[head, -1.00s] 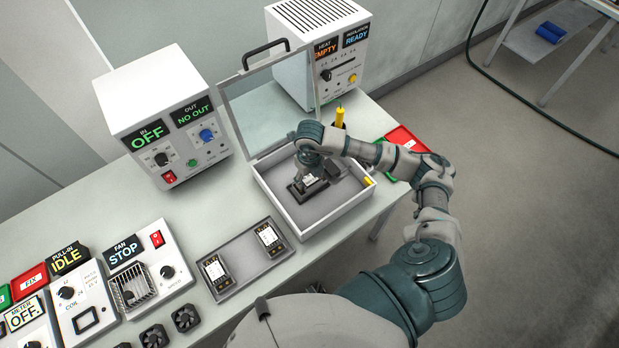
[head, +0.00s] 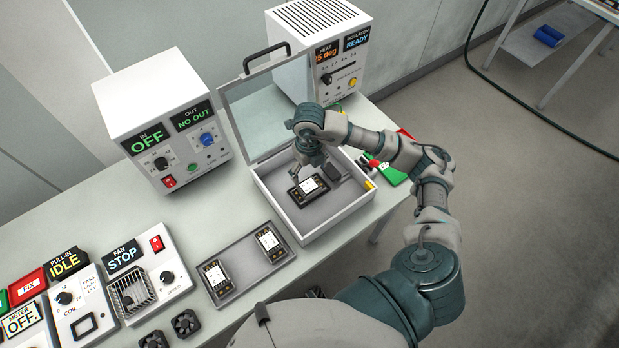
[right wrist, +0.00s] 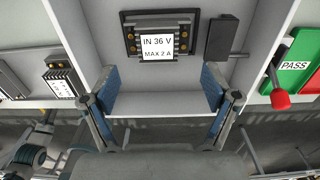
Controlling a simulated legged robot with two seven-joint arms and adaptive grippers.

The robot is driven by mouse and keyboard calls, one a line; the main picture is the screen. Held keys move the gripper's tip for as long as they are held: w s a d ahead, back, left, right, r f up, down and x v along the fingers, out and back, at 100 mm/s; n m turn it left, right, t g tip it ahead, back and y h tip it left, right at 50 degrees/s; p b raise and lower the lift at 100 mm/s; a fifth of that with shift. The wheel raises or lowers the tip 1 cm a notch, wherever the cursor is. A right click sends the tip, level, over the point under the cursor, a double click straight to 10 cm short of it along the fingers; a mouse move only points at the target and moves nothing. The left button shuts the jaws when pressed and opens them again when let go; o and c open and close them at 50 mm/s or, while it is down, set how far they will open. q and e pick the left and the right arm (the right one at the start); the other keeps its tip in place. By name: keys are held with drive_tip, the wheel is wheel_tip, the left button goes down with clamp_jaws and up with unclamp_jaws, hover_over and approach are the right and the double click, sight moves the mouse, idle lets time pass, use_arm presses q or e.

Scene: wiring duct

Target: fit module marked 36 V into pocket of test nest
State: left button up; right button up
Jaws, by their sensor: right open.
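The module marked 36 V (head: 309,186) lies label up in the dark test nest (head: 297,197) on the floor of the open white box. In the right wrist view the module (right wrist: 157,44) reads "IN 36 V MAX 2 A" and looks square within the dark frame around it. Whether it is fully seated cannot be told. My right gripper (right wrist: 160,88) is open and empty, its two blue-padded fingers wide apart and clear of the module. In the head view the right gripper (head: 308,172) is just above the nest, partly hidden by its wrist. My left gripper is not in view.
The glass lid (head: 265,110) stands open behind the box (head: 318,229). A dark block (right wrist: 221,37) and a red-knobbed lever (right wrist: 279,98) are right of the nest. A grey tray (head: 243,265) with two more modules lies left. The green PASS area (right wrist: 300,62) is at right.

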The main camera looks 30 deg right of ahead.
wheel_tip(320, 180, up, 4)
drive_tip(key=shift+d+r, duration=0.1)
drive_tip(key=shift+d, duration=0.05)
idle(0.5)
